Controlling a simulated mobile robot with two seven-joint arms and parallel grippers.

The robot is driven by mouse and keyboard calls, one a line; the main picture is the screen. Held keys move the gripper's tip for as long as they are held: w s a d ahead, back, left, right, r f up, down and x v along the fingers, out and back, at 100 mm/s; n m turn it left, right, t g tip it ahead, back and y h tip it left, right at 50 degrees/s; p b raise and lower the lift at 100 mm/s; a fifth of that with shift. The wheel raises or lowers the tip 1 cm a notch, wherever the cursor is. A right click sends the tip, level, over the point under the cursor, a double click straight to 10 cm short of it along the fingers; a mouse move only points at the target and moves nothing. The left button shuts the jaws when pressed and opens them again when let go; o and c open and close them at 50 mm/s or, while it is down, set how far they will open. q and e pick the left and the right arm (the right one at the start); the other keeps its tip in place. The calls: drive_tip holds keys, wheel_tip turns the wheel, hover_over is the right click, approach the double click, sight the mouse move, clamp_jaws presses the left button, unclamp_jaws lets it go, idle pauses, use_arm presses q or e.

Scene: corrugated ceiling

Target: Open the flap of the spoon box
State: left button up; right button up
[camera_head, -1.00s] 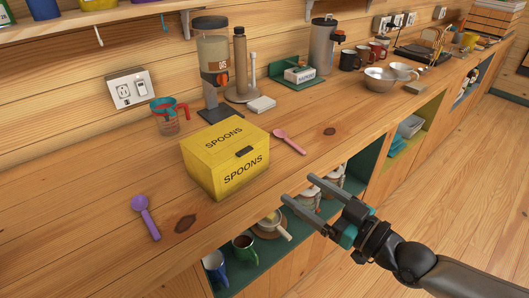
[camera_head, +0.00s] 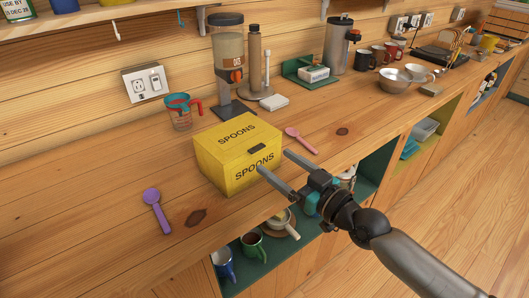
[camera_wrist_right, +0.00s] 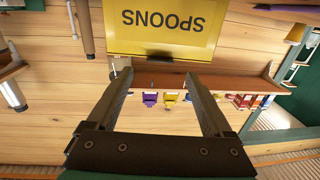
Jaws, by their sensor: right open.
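The yellow spoon box (camera_head: 216,165) stands on the wooden counter with its lid closed. A dark tab (camera_head: 257,147) sits at the lid's front edge. My right gripper (camera_head: 275,162) is open and empty, its fingers pointing at the box's front. One fingertip overlaps the front face in the head view; I cannot tell if it touches. In the right wrist view the box (camera_wrist_right: 205,45) appears upside down just beyond the open fingers (camera_wrist_right: 158,76), with the tab (camera_wrist_right: 159,54) between them. My left gripper is not in view.
A purple spoon (camera_head: 157,211) lies left of the box and a pink spoon (camera_head: 301,140) right of it. Mugs (camera_head: 253,244) sit on the shelf below.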

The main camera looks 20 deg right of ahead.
sight(260, 150)
drive_tip(key=shift+x, duration=2.65)
drive_tip(key=shift+c, duration=0.2)
clamp_jaws()
